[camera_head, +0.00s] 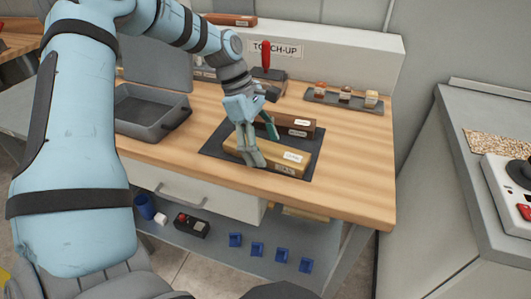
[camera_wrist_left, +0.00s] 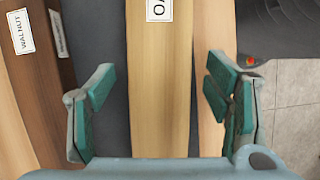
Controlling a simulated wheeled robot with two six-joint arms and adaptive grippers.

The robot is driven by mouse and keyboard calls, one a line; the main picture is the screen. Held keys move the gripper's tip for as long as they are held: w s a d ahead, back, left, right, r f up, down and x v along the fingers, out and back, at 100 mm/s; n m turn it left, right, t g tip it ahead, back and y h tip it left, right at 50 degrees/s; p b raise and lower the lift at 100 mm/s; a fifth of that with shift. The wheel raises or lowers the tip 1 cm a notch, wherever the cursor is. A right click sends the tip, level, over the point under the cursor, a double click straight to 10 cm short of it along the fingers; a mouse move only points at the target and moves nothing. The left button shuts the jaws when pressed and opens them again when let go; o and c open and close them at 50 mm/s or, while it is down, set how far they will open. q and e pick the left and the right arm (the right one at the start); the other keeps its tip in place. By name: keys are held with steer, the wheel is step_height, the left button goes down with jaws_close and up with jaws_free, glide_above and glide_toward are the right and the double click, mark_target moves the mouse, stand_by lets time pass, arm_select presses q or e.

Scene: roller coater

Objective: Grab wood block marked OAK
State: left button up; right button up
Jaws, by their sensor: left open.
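The pale oak block (camera_head: 282,163) lies on a dark mat near the front edge of the table, with a white label on top. In the left wrist view the block (camera_wrist_left: 160,75) runs up the middle, its label cut off after "OA". My left gripper (camera_head: 260,147) reaches down over the block from above. In the wrist view the left gripper (camera_wrist_left: 160,105) is open, with one green-padded finger on each side of the block and gaps between. Contact is not visible. My right gripper is not in view.
A brown block marked WALNUT (camera_wrist_left: 35,60) lies parallel behind the oak one; it also shows in the head view (camera_head: 306,125). The dark mat (camera_head: 316,165) is under both. A grey open case (camera_head: 140,110) stands left, and a small tray (camera_head: 330,100) back right. The table's right front is clear.

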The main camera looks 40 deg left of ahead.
arm_select(q)
steer(key=c, duration=1.4)
steer(key=shift+r, duration=0.15)
